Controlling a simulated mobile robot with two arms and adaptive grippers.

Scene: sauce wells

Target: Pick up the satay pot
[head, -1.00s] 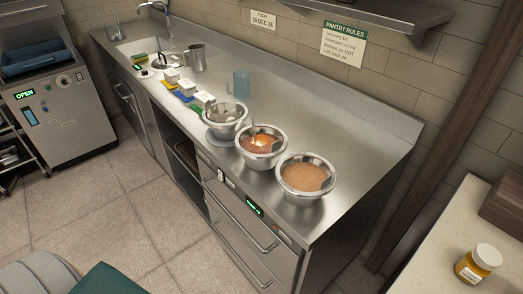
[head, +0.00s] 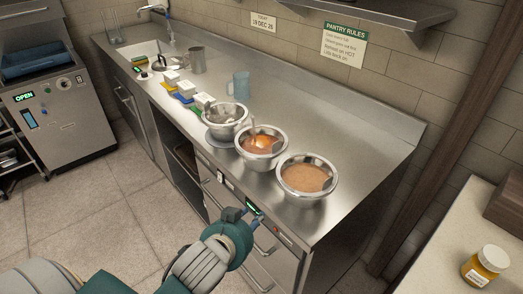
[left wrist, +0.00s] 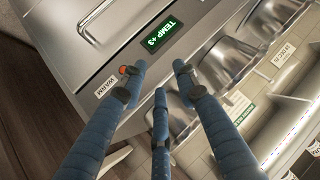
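Three round steel pots stand in a row on the steel counter. The right pot (head: 306,179) holds light brown sauce, the middle pot (head: 261,146) orange-red sauce with a utensil in it, the left pot (head: 224,119) something pale grey. No label I can read tells which is satay. My left gripper (head: 246,214) is in front of the counter, below the pots, near the green display. In the left wrist view its blue fingers (left wrist: 159,76) are spread with nothing between them. My right gripper is out of view.
Drawers with handles and a green display (left wrist: 162,34) form the counter's (head: 375,140) front.

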